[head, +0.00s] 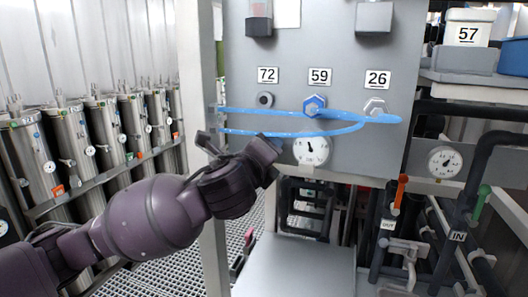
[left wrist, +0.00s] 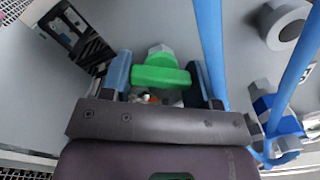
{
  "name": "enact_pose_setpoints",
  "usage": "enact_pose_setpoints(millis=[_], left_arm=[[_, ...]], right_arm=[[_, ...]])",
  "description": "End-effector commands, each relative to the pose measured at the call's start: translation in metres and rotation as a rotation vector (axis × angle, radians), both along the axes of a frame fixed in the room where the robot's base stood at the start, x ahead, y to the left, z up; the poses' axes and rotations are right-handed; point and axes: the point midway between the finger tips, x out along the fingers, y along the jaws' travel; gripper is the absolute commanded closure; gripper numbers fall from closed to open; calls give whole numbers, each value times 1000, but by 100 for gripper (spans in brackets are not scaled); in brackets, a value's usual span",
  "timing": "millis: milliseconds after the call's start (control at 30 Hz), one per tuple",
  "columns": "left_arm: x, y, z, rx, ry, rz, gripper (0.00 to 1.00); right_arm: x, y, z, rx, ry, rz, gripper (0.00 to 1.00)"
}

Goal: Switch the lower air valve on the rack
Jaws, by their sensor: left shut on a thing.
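The rack panel (head: 350,70) is grey and carries ports under labels 72, 59 and 26. My left gripper (head: 236,150) is at the panel's lower left, below the blue hoses (head: 290,133). In the left wrist view my left gripper (left wrist: 163,84) has a grey-blue finger on each side of a green valve handle (left wrist: 160,76) and is shut on it. The handle sits on a metal hex fitting at the panel and lies crosswise between the fingers. In the head view my gripper hides this valve. My right gripper is in neither view.
A round gauge (head: 311,149) sits just right of my gripper. The blue hoses pass close beside it, also in the left wrist view (left wrist: 212,50). A blue fitting (head: 314,105) is above the gauge. Pipes with an orange handle (head: 401,190) and a green handle (head: 481,201) stand right.

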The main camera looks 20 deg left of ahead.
Motion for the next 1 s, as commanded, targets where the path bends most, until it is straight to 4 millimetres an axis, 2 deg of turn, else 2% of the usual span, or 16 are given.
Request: enact_pose_setpoints(millis=[200,500,1000], left_arm=[[0,-1,0,-194,9,0,68],[0,-1,2,-381,13,0,68],[0,0,2,-475,16,1,68]], right_arm=[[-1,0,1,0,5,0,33],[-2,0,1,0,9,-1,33],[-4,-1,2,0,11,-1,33]])
